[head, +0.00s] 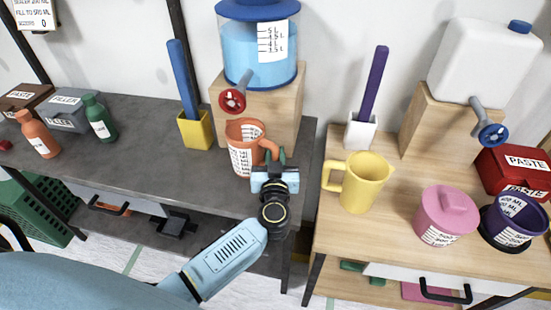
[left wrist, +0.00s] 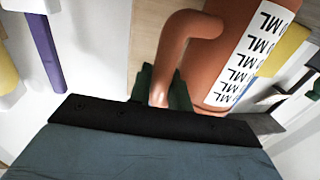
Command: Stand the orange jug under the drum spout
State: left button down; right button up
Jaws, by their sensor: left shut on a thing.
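The orange jug (head: 243,150) is upright at the front of the wooden block under the blue drum (head: 258,48). The drum's spout with its red valve wheel (head: 232,101) is just above and slightly left of the jug's mouth in the head view. My left gripper (head: 275,160) is shut on the jug's handle, on the jug's right side. In the left wrist view the handle (left wrist: 185,50) runs down between the dark fingertips, beside the jug's white scale label. I cannot tell whether the jug's base touches the bench. My right gripper is not in view.
A yellow holder (head: 196,130) with a blue stick stands left of the block. On the right wooden table are a yellow jug (head: 358,182), a pink lidded pot (head: 446,216) and a purple measuring cup (head: 513,222). A gap separates the two tables. The grey bench (head: 150,150) has bare room left of the jug.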

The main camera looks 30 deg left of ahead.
pick_arm(q)
jog(key=shift+r, duration=0.1)
jog(key=c, duration=1.3)
grip_release()
jog(key=shift+r, duration=0.1)
jog(key=p+v, duration=0.2)
jog(key=v, duration=1)
